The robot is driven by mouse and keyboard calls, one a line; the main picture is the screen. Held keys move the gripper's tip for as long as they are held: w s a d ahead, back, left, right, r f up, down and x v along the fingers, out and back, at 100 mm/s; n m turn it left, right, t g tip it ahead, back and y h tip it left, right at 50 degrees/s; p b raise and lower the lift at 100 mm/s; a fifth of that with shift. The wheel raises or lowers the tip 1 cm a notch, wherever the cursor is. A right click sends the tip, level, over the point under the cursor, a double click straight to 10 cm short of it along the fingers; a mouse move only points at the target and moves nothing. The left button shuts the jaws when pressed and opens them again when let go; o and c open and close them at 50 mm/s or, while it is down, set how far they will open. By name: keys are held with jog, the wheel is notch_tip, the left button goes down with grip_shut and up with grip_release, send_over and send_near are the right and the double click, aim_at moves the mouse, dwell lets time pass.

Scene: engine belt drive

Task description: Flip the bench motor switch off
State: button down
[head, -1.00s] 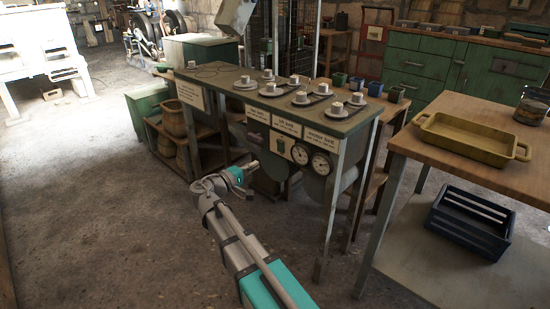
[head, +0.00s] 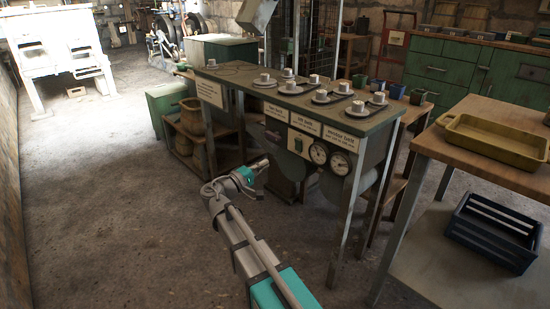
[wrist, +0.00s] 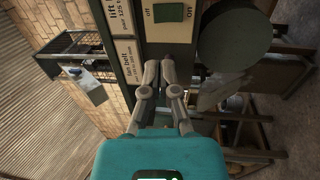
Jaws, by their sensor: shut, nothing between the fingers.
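The bench (head: 345,122) has a green top with several white pulleys on plates. Its motor switch shows in the head view as a small dark green patch (head: 298,145) on the front panel, below the belt labels. In the wrist view the switch is a green rocker (wrist: 174,13) on a cream plate with lettering at its ends; which way it is tipped I cannot tell. My gripper (head: 263,163) is in front of the bench, lower than the switch and left of it. In the wrist view my gripper (wrist: 159,66) is shut and empty, its fingertips apart from the rocker.
Two round gauges (head: 329,158) sit right of the switch. A wooden table (head: 480,140) with a yellow tray (head: 497,143) stands at the right, a dark blue crate (head: 490,230) on its lower shelf. The floor at left is clear.

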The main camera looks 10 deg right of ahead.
aim_at(298, 143)
jog(key=p+x, duration=0.1)
jog(key=x, duration=1.2)
jog(key=shift+w+d+r+p, duration=0.1)
jog(key=shift+w+d+p, duration=0.1)
jog(key=shift+p, duration=0.2)
jog(key=shift+d, duration=0.1)
jog(key=shift+d+r, duration=0.1)
jog(key=shift+d, duration=0.1)
jog(key=shift+a, duration=0.25)
jog(key=shift+s+a, duration=0.1)
jog(key=s+a+r+p, duration=0.1)
jog(key=s+a+p, duration=0.1)
jog(key=s+a, duration=0.5)
jog(key=a, duration=0.4)
jog(key=shift+s+r, duration=0.4)
